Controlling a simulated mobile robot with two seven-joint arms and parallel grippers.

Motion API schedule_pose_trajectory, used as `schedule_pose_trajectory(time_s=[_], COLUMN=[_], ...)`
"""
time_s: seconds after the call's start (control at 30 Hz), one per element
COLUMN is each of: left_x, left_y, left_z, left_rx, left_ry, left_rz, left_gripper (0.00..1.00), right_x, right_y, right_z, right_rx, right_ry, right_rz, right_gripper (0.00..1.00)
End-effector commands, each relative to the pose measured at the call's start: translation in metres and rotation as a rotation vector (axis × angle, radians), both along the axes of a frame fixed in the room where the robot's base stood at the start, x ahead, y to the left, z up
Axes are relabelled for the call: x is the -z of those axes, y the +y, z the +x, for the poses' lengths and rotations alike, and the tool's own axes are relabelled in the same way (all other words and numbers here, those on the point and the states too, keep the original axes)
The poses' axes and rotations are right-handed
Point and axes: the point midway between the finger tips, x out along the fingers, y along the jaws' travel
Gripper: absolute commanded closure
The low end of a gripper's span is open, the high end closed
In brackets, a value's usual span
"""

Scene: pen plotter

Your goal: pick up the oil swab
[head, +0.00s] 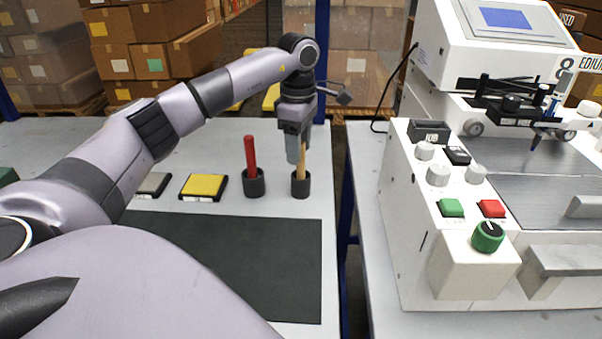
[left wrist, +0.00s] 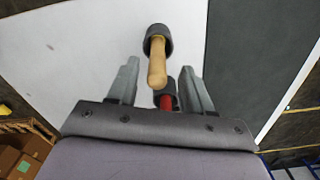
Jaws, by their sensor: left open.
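A light wooden stick (head: 301,168) stands upright in a black cup (head: 300,187) on the grey table. A red stick (head: 251,154) stands in a similar cup (head: 254,184) to its left. No label shows which is the oil swab. My left gripper (head: 295,158) points down at the wooden stick, hiding its upper part in the head view. In the left wrist view the gripper (left wrist: 160,68) is open, and the wooden stick (left wrist: 157,66) appears between its fingers, with no clear contact. The red stick (left wrist: 166,102) shows behind it, partly hidden. My right gripper is not in view.
A yellow pad (head: 204,186) and a grey pad (head: 153,184) lie left of the cups. A dark mat (head: 270,265) covers the table's front. The white plotter (head: 400,200) stands on a separate table to the right, across a narrow gap.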

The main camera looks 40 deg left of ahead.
Motion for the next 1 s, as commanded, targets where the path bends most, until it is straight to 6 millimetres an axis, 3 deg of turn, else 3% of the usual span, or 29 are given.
schedule_pose_trajectory(time_s=[0.2, 0.53, 0.57, 0.7, 1.0], left_x=[0.034, 0.043, 0.043, 0.042, 0.042], left_y=[-0.001, -0.001, -0.001, -0.001, -0.001], left_z=[0.003, 0.003, 0.003, 0.003, 0.003], left_rx=[0.0, 0.0, 0.0, 0.0, 0.0], left_ry=[0.003, 0.0, 0.0, 0.0, -0.001], left_rz=[-0.001, 0.0, 0.0, 0.0, -0.001], left_gripper=[0.5, 0.5, 0.53, 0.99, 1.0], right_x=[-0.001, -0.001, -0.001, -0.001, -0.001], right_y=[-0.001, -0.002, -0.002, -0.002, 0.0], right_z=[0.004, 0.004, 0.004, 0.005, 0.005], right_rx=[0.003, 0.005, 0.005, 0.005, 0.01], right_ry=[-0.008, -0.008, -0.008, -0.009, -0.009], right_rz=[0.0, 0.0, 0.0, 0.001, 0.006], right_gripper=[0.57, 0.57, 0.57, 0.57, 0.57])
